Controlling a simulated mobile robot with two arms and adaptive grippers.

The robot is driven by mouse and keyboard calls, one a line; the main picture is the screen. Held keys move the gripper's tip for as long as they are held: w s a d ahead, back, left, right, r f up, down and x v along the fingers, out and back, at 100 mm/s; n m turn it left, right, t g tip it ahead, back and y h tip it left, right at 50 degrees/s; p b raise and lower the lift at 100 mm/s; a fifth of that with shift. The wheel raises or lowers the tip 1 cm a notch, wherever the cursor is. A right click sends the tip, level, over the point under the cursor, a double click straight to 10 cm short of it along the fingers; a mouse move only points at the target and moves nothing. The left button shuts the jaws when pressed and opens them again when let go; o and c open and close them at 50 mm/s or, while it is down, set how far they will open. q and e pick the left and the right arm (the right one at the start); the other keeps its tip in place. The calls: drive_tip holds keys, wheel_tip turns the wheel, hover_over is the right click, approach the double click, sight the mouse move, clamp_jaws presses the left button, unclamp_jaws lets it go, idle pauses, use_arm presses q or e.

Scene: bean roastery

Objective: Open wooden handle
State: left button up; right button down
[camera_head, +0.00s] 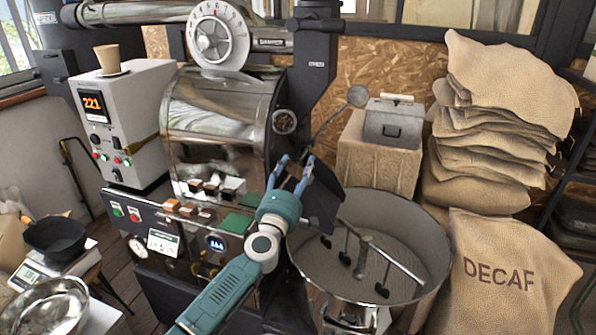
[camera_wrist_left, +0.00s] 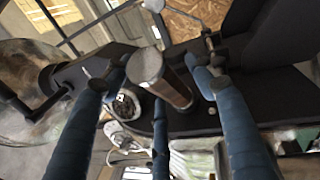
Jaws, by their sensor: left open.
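The wooden handle (camera_wrist_left: 180,92) shows in the left wrist view as a short brown cylinder with a round metal end cap. It sits on dark metal of the roaster front. My left gripper (camera_wrist_left: 155,76) is open, with its blue fingers spread on either side of the handle. I cannot tell whether any finger touches it. In the head view my left gripper (camera_head: 293,162) is at the roaster's front face, and I cannot make out the handle there. My right gripper is in neither view.
The steel roaster drum (camera_head: 215,125) is left of my gripper. A round cooling tray (camera_head: 425,235) with stirring arms lies right of it. A thin rod with a round end (camera_head: 357,96) rises behind. Burlap sacks (camera_head: 505,185) stand at the right.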

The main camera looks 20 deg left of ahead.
use_arm(q)
drive_tip(key=shift+c, duration=0.5)
clamp_jaws()
drive_tip(key=s+d+p, duration=0.4)
drive_tip(key=s+d, duration=0.2)
drive_tip(key=d, duration=0.2)
drive_tip(key=shift+d+p, duration=0.3)
drive_tip(key=shift+f, duration=0.1)
drive_tip(key=shift+o, duration=0.5)
unclamp_jaws()
drive_tip(key=v, duration=1.2)
